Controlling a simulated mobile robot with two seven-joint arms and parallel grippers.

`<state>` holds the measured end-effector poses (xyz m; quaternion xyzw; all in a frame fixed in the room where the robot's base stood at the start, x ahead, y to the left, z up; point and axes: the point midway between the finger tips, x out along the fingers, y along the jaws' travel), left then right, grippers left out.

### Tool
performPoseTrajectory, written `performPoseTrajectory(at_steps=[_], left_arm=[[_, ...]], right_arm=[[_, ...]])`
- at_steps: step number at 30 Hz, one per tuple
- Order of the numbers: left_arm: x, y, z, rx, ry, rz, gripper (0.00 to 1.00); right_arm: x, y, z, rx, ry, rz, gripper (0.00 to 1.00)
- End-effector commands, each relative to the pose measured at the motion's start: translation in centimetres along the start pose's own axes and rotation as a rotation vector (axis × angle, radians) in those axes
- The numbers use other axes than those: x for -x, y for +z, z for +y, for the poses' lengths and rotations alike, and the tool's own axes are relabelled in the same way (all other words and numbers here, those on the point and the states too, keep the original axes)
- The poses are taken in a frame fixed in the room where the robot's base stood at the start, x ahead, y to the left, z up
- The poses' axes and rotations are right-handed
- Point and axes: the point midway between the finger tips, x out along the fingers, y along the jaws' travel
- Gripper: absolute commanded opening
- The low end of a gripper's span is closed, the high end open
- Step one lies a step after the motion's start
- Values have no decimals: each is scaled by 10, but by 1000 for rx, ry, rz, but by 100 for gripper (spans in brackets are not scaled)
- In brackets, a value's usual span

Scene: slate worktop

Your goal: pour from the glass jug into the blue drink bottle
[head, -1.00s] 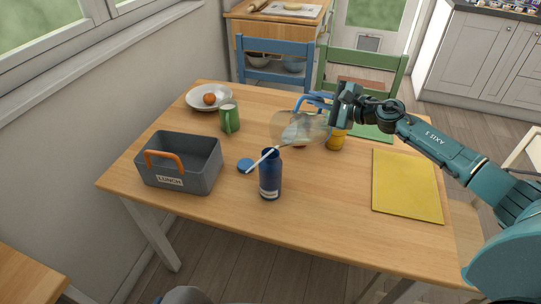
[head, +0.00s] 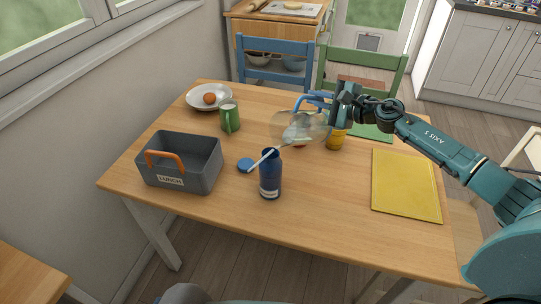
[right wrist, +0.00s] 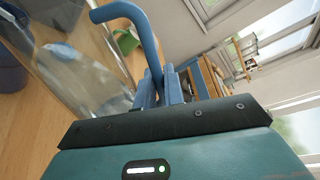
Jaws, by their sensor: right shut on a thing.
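The glass jug (head: 312,122) is clear with a blue handle (head: 318,99). It is tilted above the table, its mouth end toward the left. My right gripper (head: 336,104) is shut on the handle, which also shows in the right wrist view (right wrist: 146,35) beside the clear jug body (right wrist: 85,75). The blue drink bottle (head: 270,178) stands upright on the table, lower left of the jug in the head view. A thin pale streak (head: 260,161) crosses at its mouth; I cannot tell whether it is a straw or liquid. My left gripper is out of view.
A blue lid (head: 245,165) lies left of the bottle. A grey lunch box (head: 205,178), green mug (head: 230,120) and white plate (head: 222,94) with an orange fruit stand left. The front table is clear.

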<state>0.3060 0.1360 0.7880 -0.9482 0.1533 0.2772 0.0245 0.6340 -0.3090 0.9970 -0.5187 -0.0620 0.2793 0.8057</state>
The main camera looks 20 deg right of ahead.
Motion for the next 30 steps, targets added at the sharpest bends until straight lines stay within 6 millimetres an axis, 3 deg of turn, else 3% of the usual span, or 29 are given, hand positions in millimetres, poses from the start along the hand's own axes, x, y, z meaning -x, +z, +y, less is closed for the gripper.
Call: performPoseTrajectory(at_steps=[30], left_arm=[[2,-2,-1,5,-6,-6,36]], right_arm=[[0,4,-3,28,-6,4,0]])
